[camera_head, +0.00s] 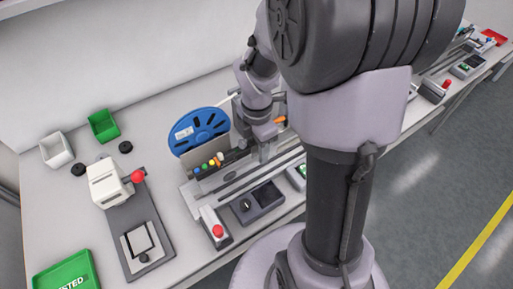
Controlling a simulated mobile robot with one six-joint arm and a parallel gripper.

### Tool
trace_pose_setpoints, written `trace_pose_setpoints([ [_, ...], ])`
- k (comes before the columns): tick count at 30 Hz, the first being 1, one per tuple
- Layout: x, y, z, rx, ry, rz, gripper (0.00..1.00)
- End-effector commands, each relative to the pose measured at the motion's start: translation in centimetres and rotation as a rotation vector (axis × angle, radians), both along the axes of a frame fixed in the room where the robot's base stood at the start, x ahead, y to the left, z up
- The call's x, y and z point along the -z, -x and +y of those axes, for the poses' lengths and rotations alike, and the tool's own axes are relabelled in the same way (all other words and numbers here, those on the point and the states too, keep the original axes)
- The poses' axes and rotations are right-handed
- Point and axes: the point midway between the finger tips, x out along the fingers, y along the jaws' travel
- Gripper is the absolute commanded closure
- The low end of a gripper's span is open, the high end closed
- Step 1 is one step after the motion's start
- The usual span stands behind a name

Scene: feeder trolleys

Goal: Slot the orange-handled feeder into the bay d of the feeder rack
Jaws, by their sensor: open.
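My gripper (263,150) points down over the feeder rack (229,191), in the middle of the bench. The jaws are open; their tips are small and partly hidden. A feeder with a blue reel (199,131) stands at the rack's back left, close to the left of my gripper. A small orange part (280,120), which looks like a handle, shows just right of my wrist. Whether it belongs to the reel feeder I cannot tell. Colored dots (203,166) mark the rack's left end. Bay letters are not readable, and my arm hides the rack's right part.
A press-like device with a red knob (136,177) stands at left. Green (103,125) and white (56,149) bins lie behind it, with a green tray (67,276) in front. A red-button box (216,229) and grey control box (257,204) line the front edge.

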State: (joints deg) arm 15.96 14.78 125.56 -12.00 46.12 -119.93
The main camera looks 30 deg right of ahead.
Motion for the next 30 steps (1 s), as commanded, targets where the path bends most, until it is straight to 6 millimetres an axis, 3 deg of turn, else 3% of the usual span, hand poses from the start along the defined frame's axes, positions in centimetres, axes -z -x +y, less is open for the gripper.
trace_pose_setpoints([
  [4, -0.08, 0.00, 0.00, 0.000, 0.000, 0.000, 0.55],
  [11, -0.08, 0.00, 0.00, 0.000, 0.000, 0.000, 1.00],
  [30, -0.09, -0.01, -0.01, 0.000, 0.000, 0.000, 1.00],
])
